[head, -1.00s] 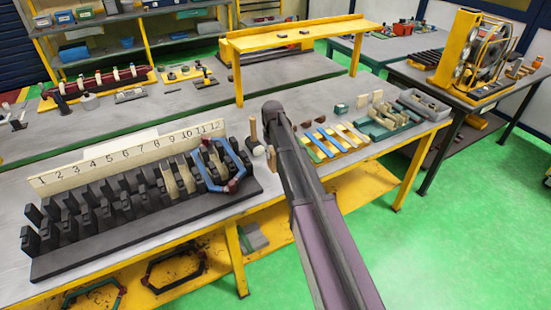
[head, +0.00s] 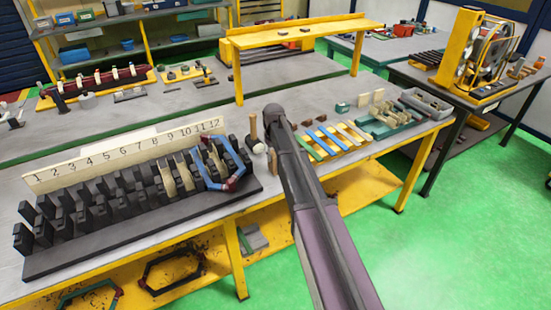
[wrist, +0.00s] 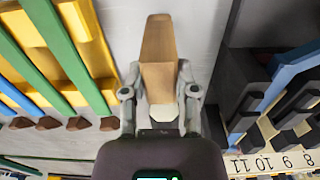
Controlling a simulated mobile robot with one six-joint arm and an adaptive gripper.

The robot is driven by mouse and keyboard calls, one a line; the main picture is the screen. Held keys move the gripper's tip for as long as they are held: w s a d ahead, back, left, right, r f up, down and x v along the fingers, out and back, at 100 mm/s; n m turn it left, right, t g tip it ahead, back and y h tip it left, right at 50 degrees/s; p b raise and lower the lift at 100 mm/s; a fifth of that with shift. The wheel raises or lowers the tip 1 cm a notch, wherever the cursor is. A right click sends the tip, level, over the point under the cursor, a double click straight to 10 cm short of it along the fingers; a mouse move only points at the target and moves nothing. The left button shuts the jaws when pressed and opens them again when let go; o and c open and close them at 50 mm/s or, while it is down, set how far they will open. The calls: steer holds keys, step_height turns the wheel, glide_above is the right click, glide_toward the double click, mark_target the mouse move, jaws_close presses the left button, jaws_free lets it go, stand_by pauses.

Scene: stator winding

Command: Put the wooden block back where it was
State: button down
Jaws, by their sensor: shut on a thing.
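The wooden block (wrist: 159,45) is a plain brown upright piece in the wrist view. My gripper (wrist: 158,75) is shut on it, with one finger on each side. In the head view a strip of the block (head: 273,161) shows just left of my arm, low over the front of the grey bench. My arm hides the fingers there. The block's underside is hidden, so I cannot tell whether it touches the bench. A pale faceted piece (wrist: 163,112) shows between the fingers, nearer the palm; I cannot tell what it is.
A mallet (head: 259,148) stands just left of the block. The black slotted stator (head: 130,215) with a blue coil (head: 212,178) and number strip (head: 125,157) lies further left. Yellow, blue and green strips (head: 335,141) lie right of my arm. Bare bench shows beside the block.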

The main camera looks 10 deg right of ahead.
steer(key=shift+f, duration=0.15)
steer(key=shift+c, duration=1.9)
jaws_free()
step_height(320, 180, up, 12)
steer(key=p, duration=1.2)
steer(key=shift+r, duration=0.2)
steer(key=shift+s, duration=0.15)
